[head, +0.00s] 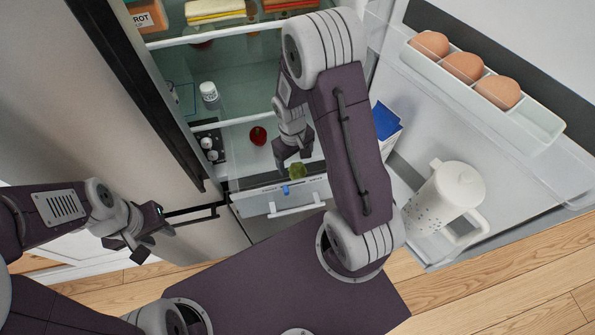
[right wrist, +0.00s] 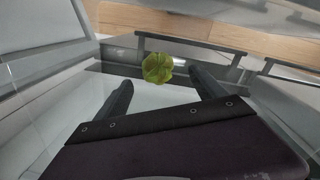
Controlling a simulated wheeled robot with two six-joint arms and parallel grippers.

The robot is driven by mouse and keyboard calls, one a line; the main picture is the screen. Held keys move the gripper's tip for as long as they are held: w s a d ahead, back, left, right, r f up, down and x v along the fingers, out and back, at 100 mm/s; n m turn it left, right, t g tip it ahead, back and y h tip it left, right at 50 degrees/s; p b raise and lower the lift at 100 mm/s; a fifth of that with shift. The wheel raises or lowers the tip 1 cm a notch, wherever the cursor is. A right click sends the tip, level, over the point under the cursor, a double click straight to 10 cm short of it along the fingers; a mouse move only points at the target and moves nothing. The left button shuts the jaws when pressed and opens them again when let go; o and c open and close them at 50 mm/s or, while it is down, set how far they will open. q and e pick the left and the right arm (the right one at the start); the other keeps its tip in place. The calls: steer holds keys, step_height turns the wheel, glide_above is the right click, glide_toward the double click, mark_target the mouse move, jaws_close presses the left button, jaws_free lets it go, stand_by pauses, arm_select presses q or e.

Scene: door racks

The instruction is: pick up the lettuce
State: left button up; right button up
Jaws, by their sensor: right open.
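The lettuce (head: 297,171) is a small green leafy head by the lower drawer front inside the open fridge. In the right wrist view the lettuce (right wrist: 157,68) shows just beyond my fingertips, near the middle between them. My right gripper (head: 293,158) points down into the fridge close above the lettuce. Its two fingers are apart with nothing between them, as the right wrist view also shows (right wrist: 160,82). I cannot tell the exact gap to the lettuce. My left gripper (head: 150,232) is outside the fridge at the left, away from the lettuce; its jaw opening is unclear.
A red round item (head: 258,136) lies on the shelf behind. White-capped bottles (head: 209,92) stand on the left. The open door at right carries an egg tray (head: 545,122), a white pitcher (head: 455,190) and a blue-and-white carton (head: 386,122). The drawer has a white handle (head: 297,209).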

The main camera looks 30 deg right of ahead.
mark_target(297, 168)
steer(key=f, duration=0.6)
steer(key=shift+d, duration=0.35)
steer(key=shift+r, duration=0.15)
steer(key=c, duration=1.4)
